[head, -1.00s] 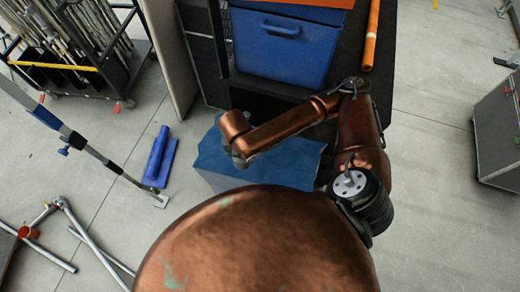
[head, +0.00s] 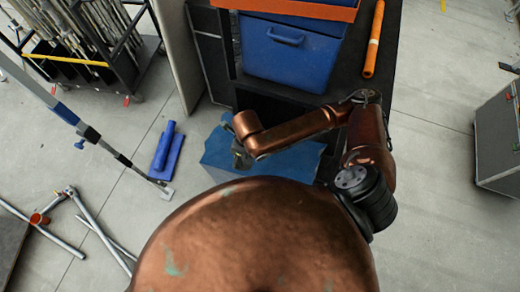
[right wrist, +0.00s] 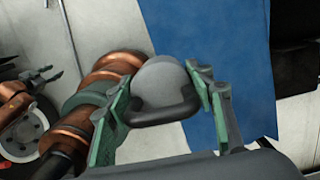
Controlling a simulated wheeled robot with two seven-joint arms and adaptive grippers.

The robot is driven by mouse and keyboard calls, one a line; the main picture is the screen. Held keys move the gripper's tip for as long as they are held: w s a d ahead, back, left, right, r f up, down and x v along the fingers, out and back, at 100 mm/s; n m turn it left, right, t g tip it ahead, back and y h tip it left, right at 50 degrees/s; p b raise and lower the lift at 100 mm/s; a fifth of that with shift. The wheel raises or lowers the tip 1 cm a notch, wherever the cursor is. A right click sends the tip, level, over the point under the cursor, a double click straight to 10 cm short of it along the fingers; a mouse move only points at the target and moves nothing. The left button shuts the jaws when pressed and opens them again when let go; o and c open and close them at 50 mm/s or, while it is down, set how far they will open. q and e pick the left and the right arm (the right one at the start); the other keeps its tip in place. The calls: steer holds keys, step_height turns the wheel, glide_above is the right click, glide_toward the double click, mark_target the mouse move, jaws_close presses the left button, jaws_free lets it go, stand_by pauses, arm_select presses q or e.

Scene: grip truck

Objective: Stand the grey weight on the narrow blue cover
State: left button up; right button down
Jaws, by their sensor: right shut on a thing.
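The grey weight (right wrist: 163,76) shows in the right wrist view as a rounded grey body with a dark handle (right wrist: 165,116). My right gripper (right wrist: 162,92), with green fingers, is shut on it. The blue cover (right wrist: 238,50) lies beyond and to the right of the weight, whose right part overlaps it in the picture. In the head view the blue cover (head: 290,165) is a draped block in front of the dark shelving, partly hidden by my right arm. My right gripper (head: 241,158) is over its left part there; the weight cannot be made out. My left gripper is not in view.
A blue bin (head: 290,52) sits on the dark shelving behind the cover, with an orange tube (head: 374,40) beside it. A blue object (head: 167,150) and metal stand legs (head: 95,225) are on the floor at left. A grey case (head: 498,140) stands at right.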

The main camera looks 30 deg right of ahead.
steer(key=w+d+f, duration=0.2)
steer(key=d+f, duration=0.1)
steer(key=d, duration=0.1)
steer(key=w+d+f+p, duration=0.1)
steer(key=w+d+f, duration=0.1)
steer(key=d+f, duration=0.1)
steer(key=w+d+f+p, duration=0.1)
steer(key=w+d+f, duration=0.1)
steer(key=d, duration=0.3)
steer(key=shift+w+d+f, duration=0.1)
steer(key=shift+w+f, duration=0.2)
steer(key=shift+f, duration=0.45)
step_height(320, 180, down, 3)
steer(key=shift+r+p, duration=0.1)
steer(key=shift+p, duration=0.3)
steer(key=shift+f, duration=0.2)
steer(key=c, duration=0.9)
jaws_free()
steer(key=shift+s+f, duration=0.15)
steer(key=shift+f, duration=0.05)
steer(key=shift+d, duration=0.1)
